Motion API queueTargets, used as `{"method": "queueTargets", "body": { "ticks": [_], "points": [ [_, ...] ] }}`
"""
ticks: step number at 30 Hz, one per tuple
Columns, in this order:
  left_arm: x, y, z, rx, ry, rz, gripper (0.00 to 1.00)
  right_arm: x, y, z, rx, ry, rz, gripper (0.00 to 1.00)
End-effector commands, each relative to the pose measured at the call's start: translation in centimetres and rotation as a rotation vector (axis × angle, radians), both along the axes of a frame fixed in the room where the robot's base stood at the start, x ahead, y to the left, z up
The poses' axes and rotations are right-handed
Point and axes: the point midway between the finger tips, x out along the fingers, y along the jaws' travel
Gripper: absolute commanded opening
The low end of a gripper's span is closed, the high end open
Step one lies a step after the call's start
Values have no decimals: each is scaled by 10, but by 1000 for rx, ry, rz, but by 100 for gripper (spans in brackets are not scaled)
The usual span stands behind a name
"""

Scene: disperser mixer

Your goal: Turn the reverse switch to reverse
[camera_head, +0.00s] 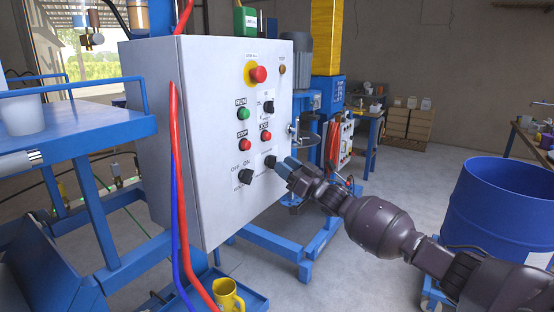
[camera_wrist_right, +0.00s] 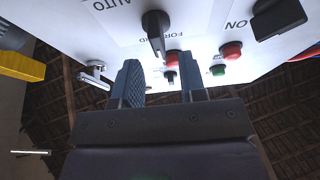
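The reverse switch (camera_head: 270,161) is a black rotary knob low on the right of the white control box's front. In the right wrist view the panel appears upside down, and this knob (camera_wrist_right: 155,28) sits above a "FORWARD" label with its handle pointing down the picture. My right gripper (camera_head: 284,168) is right at the switch in the head view. In the wrist view its two fingers (camera_wrist_right: 160,72) are apart, with the knob's handle just past the tips and between them sideways. Whether they touch it cannot be told. My left gripper is not seen.
The control box (camera_head: 205,130) also carries an OFF/ON knob (camera_head: 246,177), green button (camera_head: 243,114), red stop button (camera_head: 244,144) and emergency stop (camera_head: 258,74). Red and blue hoses run along its left edge. A blue drum (camera_head: 490,205) stands right of my arm.

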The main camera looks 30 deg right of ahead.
Motion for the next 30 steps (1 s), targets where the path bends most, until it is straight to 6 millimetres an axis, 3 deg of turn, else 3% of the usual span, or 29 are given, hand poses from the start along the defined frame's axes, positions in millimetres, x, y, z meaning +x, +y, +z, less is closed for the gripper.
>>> {"method": "queueTargets", "body": {
  "ticks": [9, 20, 27, 30],
  "points": [
    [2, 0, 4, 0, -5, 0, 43, 27, 11, 13, 1, 0, -1, 38],
    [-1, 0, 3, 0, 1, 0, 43, 30, 13, 13, 0, 1, 0, 38],
    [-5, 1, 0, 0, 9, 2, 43, 30, 13, 13, 0, 0, 0, 6],
    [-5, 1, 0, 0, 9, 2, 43, 30, 13, 13, -2, -1, 0, 6]
  ]
}}
